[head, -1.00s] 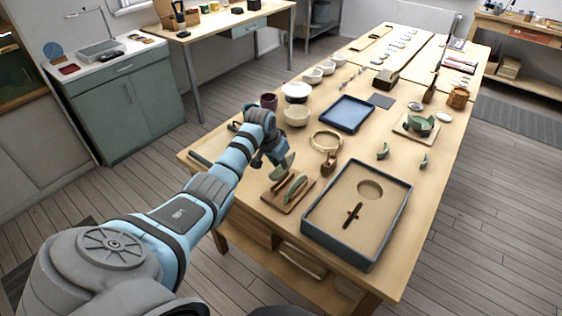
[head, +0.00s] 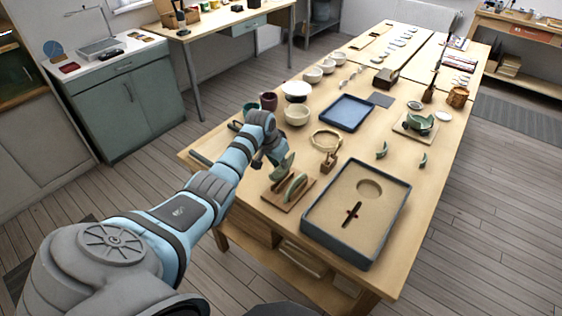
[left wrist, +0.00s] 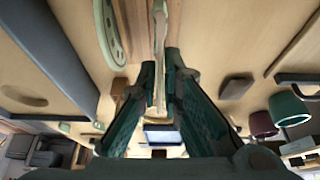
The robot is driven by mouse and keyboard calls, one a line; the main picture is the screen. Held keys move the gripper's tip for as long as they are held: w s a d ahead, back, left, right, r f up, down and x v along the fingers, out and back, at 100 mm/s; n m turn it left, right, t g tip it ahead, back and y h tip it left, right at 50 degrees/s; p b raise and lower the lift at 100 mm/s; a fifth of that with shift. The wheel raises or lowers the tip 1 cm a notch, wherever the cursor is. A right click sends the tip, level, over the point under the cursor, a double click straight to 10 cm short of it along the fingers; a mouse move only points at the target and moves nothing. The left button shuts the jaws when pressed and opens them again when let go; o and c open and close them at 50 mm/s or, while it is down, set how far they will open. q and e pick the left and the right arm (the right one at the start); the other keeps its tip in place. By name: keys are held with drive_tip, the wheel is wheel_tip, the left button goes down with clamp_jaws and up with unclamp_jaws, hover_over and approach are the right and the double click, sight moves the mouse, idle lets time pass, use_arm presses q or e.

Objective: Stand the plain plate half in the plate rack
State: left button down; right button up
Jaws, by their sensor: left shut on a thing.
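My left gripper (head: 272,158) is shut on a green plate half (head: 285,165), held tilted just behind the plate rack. In the left wrist view the held half (left wrist: 159,70) shows edge-on between the two dark fingers. The plate rack (head: 277,199) is a wooden board near the table's left front edge. Another green half (head: 294,187) stands in it; a green piece with dots along its rim (left wrist: 110,35) shows at upper left in the wrist view. I cannot tell whether the held half touches the rack. My right gripper is not in view.
A dark-rimmed sand tray (head: 334,253) lies right of the rack. A small wooden block (head: 329,162) and a pale ring (head: 326,139) lie behind. Bowls (head: 297,114) and a blue tray (head: 347,112) stand farther back. Two small green shards (head: 382,151) lie to the right.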

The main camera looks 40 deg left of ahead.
sight(284, 175)
use_arm(q)
drive_tip(key=shift+f, duration=0.3)
idle(0.6)
drive_tip(key=shift+p, duration=0.65)
idle(0.6)
drive_tip(key=shift+f+b, duration=0.75)
drive_tip(key=shift+f, duration=0.75)
idle(1.8)
drive_tip(key=c, duration=1.7)
unclamp_jaws()
drive_tip(key=shift+o, duration=0.2)
